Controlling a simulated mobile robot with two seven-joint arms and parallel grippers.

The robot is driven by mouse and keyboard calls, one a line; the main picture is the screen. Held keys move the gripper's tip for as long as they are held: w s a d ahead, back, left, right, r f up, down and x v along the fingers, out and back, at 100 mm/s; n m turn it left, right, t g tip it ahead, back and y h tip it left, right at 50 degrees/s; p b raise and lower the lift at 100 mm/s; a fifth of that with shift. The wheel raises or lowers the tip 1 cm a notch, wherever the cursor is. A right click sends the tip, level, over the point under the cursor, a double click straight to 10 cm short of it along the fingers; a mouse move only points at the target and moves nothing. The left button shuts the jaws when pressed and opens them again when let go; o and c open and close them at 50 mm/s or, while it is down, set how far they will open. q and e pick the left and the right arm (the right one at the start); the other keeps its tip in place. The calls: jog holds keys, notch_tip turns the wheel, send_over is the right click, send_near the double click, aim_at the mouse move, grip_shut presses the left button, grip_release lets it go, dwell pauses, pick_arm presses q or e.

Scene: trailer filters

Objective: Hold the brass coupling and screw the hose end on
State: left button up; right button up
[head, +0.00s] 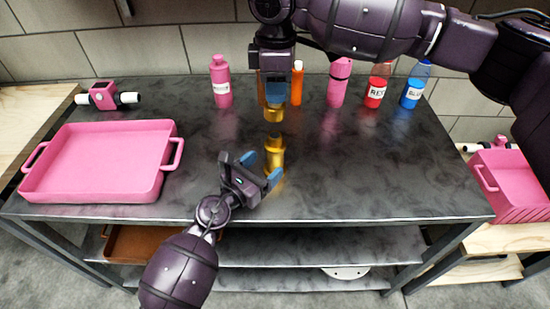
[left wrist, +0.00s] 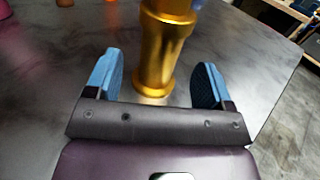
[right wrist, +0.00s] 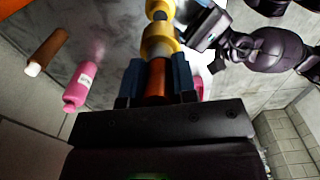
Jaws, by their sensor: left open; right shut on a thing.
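The brass coupling (head: 275,158) stands upright on the dark table. In the left wrist view the coupling (left wrist: 165,52) shows between the two blue fingers, with gaps on both sides. My left gripper (head: 261,169) is open beside it, low over the table. My right gripper (head: 275,97) is shut on the hose end, pointing down above the coupling. The hose end's yellow tip (head: 274,114) shows below the fingers, with a gap to the coupling. In the right wrist view the orange hose part (right wrist: 157,82) sits between the fingers; the coupling (right wrist: 159,8) lies beyond the tip.
A pink tray (head: 98,165) takes up the table's left side. Pink bottles (head: 221,85), an orange bottle (head: 297,85), a red bottle (head: 376,88) and a blue bottle (head: 414,88) stand along the back. A pink valve (head: 104,95) lies at the back left. The table's right side is clear.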

aim_at(269, 161)
pick_arm(q)
jog(key=shift+x, duration=2.25)
jog(key=c, duration=1.4)
jog(key=shift+o, duration=0.2)
pick_arm(e)
jog(key=shift+f, duration=2.5)
jog(key=shift+f, duration=0.15)
jog(key=shift+f, duration=0.75)
pick_arm(q)
grip_shut()
pick_arm(e)
jog(key=shift+f, duration=0.55)
